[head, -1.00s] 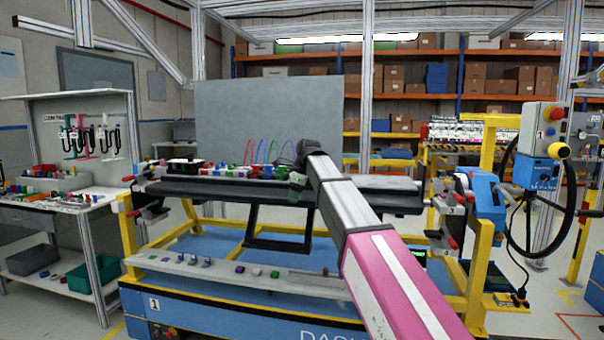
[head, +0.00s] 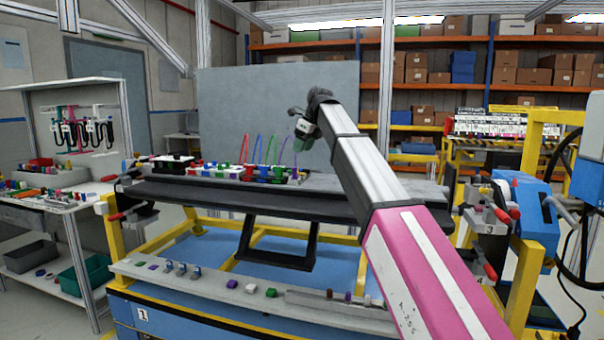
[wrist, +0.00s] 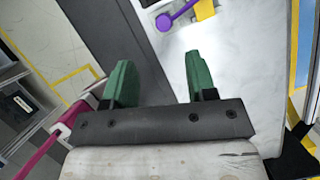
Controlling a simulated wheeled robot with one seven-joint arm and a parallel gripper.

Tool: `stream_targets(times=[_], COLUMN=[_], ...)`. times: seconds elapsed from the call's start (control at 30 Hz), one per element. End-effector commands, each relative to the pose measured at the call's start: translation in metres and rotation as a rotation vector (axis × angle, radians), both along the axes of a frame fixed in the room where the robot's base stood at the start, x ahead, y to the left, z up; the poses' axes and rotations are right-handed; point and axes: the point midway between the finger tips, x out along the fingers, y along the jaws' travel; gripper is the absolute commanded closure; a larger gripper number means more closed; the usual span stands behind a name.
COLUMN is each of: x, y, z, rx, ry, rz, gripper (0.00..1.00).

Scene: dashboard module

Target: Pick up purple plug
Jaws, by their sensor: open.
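My gripper (head: 302,139) is raised above the right part of the connector row in the head view. In the wrist view its two green fingers (wrist: 157,65) are spread apart with nothing between them. Ahead of them, near the top edge, is a purple piece (wrist: 163,22) with a round end and a thin stem, beside a yellow part (wrist: 204,9). I cannot tell whether this is the purple plug. In the head view, small purple pieces lie on the front ledge, one left (head: 153,267) and one near the middle (head: 232,284).
A dark dashboard beam (head: 230,195) lies across the yellow-framed cart. Coloured connectors (head: 245,172) with looped wires stand behind it. The front ledge (head: 190,284) holds several small pieces. Red-handled clamps (head: 480,230) stand at the right. A side table (head: 50,200) is at the left.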

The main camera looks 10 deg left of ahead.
Motion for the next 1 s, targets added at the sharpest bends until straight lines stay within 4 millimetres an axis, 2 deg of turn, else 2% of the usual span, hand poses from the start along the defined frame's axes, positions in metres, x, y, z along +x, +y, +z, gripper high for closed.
stream_targets(times=[0.17,0.4,0.67,1.0], x=[0.0,0.004,0.008,0.015], y=[0.004,0.017,0.023,0.035], z=[-0.007,-0.039,-0.056,-0.096], rx=[0.001,0.0,0.001,0.001], ry=[0.003,0.004,0.002,0.003], rz=[-0.003,-0.002,-0.002,-0.002], gripper=[0.48,0.48,0.48,0.48])
